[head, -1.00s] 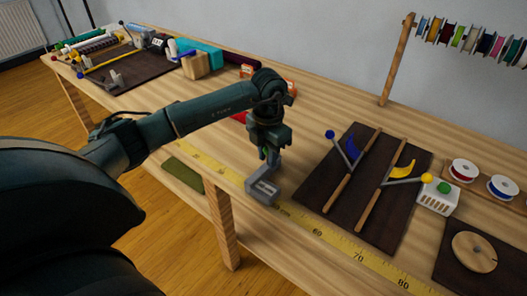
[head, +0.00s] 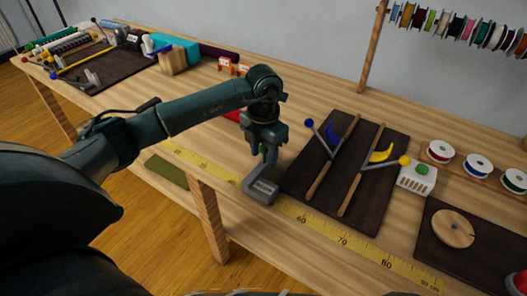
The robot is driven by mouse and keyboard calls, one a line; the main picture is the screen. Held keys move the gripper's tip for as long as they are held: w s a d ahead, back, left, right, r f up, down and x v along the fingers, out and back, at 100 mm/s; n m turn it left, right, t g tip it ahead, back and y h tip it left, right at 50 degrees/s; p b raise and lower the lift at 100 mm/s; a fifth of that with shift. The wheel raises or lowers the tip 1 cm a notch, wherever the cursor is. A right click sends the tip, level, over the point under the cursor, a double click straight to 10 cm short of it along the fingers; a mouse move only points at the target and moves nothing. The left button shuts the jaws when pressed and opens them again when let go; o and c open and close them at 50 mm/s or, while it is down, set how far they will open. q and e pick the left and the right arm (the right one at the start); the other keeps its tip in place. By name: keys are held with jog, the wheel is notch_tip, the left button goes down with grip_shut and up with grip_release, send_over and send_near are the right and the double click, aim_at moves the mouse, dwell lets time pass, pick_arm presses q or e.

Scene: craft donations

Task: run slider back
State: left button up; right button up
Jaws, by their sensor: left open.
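No part is clearly marked as the slider, so I cannot tell which one it is. A dark board (head: 322,214) on the bench bears two wooden rails (head: 362,168). Beside the rails are a blue curved piece (head: 334,132) and a yellow curved piece (head: 383,155). A grey rod with a blue ball (head: 309,123) and another with a yellow ball (head: 405,160) lie at the board's sides. My left gripper (head: 262,188) is open, pointing down near the board's left front corner. Nothing shows between its fingers. My right gripper is out of view.
A white slotted box (head: 416,178) with a green button stands right of the board. A yellow ruler (head: 353,250) runs along the front edge. Another dark board (head: 108,68) lies far left.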

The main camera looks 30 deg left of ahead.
pick_arm(q)
notch_tip(320, 180, up, 13)
jog(key=shift+r+b, duration=0.15)
jog(key=shift+b, duration=0.15)
dwell(0.5)
